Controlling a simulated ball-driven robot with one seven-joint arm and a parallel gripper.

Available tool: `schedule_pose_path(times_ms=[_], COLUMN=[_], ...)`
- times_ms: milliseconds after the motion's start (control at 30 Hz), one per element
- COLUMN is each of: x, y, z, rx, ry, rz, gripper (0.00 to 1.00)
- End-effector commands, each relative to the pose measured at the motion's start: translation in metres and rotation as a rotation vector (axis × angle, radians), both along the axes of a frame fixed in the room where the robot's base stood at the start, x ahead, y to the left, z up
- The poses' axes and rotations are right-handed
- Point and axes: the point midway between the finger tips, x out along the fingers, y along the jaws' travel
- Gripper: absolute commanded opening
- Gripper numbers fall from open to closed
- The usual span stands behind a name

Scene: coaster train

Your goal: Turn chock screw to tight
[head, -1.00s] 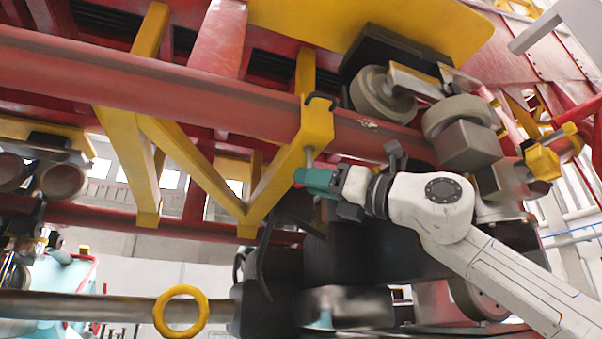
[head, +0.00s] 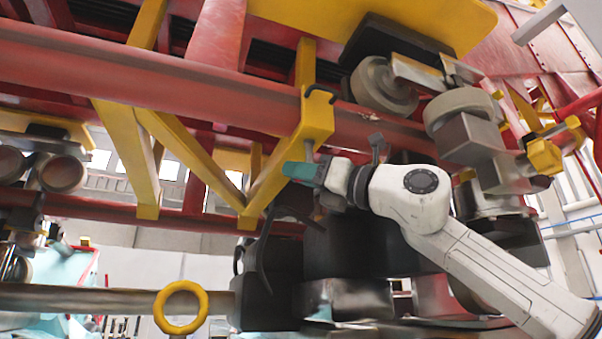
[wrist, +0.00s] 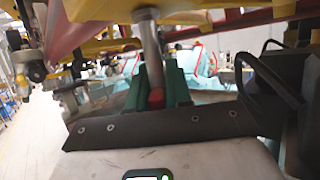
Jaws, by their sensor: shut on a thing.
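The chock screw (head: 310,146) is a thin grey metal shaft. It hangs down from a yellow bracket (head: 317,118) clamped under the red rail. In the wrist view the screw (wrist: 151,55) comes down between my teal fingers, and a red piece shows at its lower end. My gripper (head: 300,171) is just under the bracket, with its teal fingertips at the screw's lower end. In the wrist view my gripper (wrist: 156,95) is shut on the screw, one finger on each side. The contact faces are partly hidden.
The red rail (head: 210,92) and yellow V-shaped struts (head: 190,155) are close above and left. Grey wheels (head: 383,85) sit above right. A dark cylindrical block (head: 335,250) stands below my gripper. A yellow ring (head: 181,311) hangs at lower left.

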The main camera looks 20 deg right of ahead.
Motion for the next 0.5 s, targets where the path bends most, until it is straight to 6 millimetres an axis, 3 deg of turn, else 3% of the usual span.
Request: schedule_pose_path(times_ms=[500], x=[0.0001], y=[0.0008], z=[0.0048], rx=[0.004], ry=[0.005], rz=[0.076], gripper=[0.00])
